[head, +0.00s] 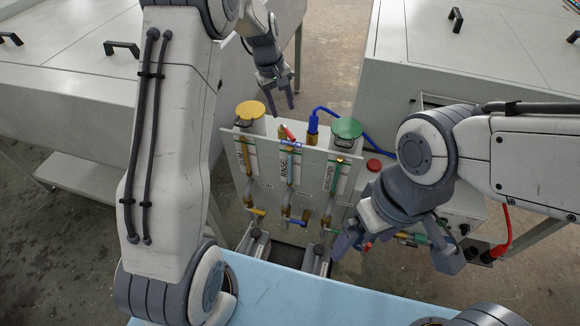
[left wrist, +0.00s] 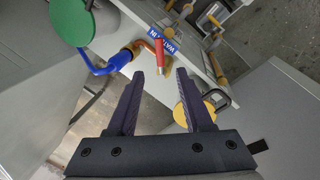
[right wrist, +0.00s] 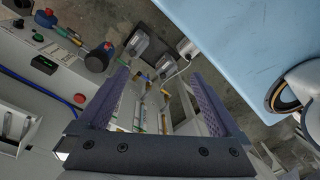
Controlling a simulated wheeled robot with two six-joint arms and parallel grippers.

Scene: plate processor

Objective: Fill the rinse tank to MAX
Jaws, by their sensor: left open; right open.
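The rinse tank's front column (head: 283,175) is the middle one of three on a pale panel, labelled RINSE. A red valve handle (head: 289,133) is at its top; it also shows in the left wrist view (left wrist: 161,57) beside a blue WATER IN label (left wrist: 163,41). A blue-handled tap (head: 296,222) is low on the column. My left gripper (head: 281,108) is open and empty, behind and above the panel, with the red handle just beyond and between its fingertips in the left wrist view. My right gripper (head: 398,252) is open and empty, in front of the panel's right side. The rinse level is too small to read.
A yellow cap (head: 250,110) and a green cap (head: 346,127) top the neighbouring tanks. A blue hose (head: 357,124) runs right from a blue fitting (head: 312,125). A red button (head: 374,165) is at the right. A light-blue surface (head: 290,296) lies in front. Large grey cabinets flank the unit.

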